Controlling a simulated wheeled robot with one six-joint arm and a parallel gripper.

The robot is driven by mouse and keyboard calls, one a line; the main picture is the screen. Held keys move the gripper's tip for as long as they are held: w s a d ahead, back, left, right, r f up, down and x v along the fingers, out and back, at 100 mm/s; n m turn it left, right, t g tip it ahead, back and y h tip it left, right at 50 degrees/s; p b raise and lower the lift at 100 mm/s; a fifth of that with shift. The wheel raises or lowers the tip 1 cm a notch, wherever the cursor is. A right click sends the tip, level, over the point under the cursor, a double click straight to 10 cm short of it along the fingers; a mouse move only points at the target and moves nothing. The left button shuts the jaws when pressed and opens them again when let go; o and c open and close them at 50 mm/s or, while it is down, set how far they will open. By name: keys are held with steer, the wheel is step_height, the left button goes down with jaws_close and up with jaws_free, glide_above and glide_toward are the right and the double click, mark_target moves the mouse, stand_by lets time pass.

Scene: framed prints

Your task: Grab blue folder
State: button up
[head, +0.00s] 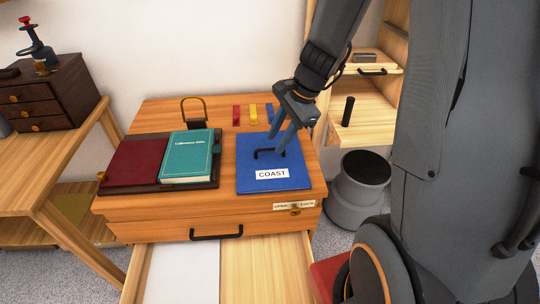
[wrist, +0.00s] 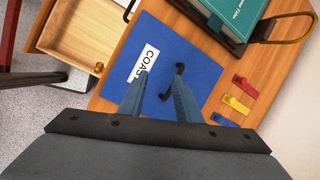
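The blue folder (head: 288,181) lies flat on the wooden cabinet top, right of the teal book. It has a white COAST label and a black handle (head: 269,153). In the wrist view the folder (wrist: 193,57) fills the middle, with its handle (wrist: 172,82) beyond the fingertips and roughly between them. My gripper (head: 277,143) is over the folder near the handle, fingers pointing down. The wrist view shows my gripper (wrist: 161,83) with its fingers apart and nothing held. I cannot tell whether the fingertips touch the folder.
A teal book (head: 188,156) and a dark red book (head: 138,163) lie on a dark tray to the left. Red, yellow and blue tags (head: 253,115) lie behind the folder. A drawer (head: 260,262) stands open in front. A grey bin (head: 362,180) is at the right.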

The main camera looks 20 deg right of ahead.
mark_target(271, 149)
steer(key=w+f+m, duration=0.1)
steer(key=w+f, duration=0.1)
steer(key=w+f+m, duration=0.1)
steer(key=w+f, duration=0.1)
steer(key=f, duration=0.1)
steer(key=w+f+m+t, duration=0.1)
steer(key=f+m, duration=0.1)
steer(key=f, duration=0.1)
steer(key=shift+w+a, duration=0.2)
steer(key=shift+w, duration=0.2)
jaws_close()
stand_by(1.2)
